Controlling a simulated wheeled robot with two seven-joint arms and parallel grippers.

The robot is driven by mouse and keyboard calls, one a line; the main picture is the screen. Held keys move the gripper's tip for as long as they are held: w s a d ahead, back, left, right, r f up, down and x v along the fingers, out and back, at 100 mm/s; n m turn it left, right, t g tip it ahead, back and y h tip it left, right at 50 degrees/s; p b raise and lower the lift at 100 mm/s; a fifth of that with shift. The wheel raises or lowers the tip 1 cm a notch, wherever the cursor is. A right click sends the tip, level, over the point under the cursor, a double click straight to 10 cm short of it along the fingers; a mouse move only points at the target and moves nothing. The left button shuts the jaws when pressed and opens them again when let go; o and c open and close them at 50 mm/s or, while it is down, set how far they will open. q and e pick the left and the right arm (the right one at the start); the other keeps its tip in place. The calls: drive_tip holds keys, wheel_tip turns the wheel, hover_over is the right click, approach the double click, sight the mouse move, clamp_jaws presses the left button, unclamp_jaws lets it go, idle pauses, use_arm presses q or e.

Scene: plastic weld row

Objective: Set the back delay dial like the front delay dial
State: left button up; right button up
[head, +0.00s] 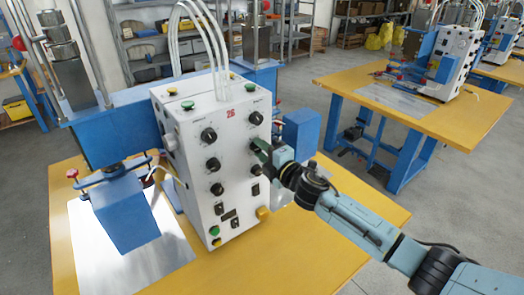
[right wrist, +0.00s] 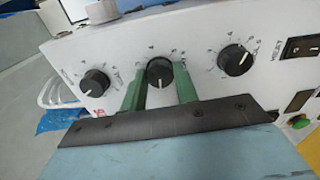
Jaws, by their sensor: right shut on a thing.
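A white control box (head: 232,182) has two columns of black dials on its panel. The left column has an upper dial (head: 209,135), a middle dial (head: 213,165) and a lower dial (head: 217,189). The right column has an upper dial (head: 254,118) and a lower dial (head: 256,170). My right gripper (head: 262,148) is at that column's middle dial, which it mostly hides in the head view. In the right wrist view its green fingers are shut around this dial (right wrist: 160,73), whose white pointer shows. I cannot read which dials are marked delay. My left gripper is out of view.
In the right wrist view, neighbouring dials (right wrist: 95,83) and (right wrist: 236,61) stand close on both sides, with a HEAT switch (right wrist: 301,47) beyond. A blue welding head (head: 125,212) stands left of the box over a metal plate (head: 85,265). The yellow table (head: 320,262) is clear at right.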

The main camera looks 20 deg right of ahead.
drive_tip(key=o, duration=1)
drive_tip(key=shift+c, duration=0.2)
drive_tip(key=shift+s+d, duration=0.1)
drive_tip(key=shift+s, duration=0.05)
drive_tip(key=b+v, duration=0.1)
drive_tip(key=v, duration=1.2)
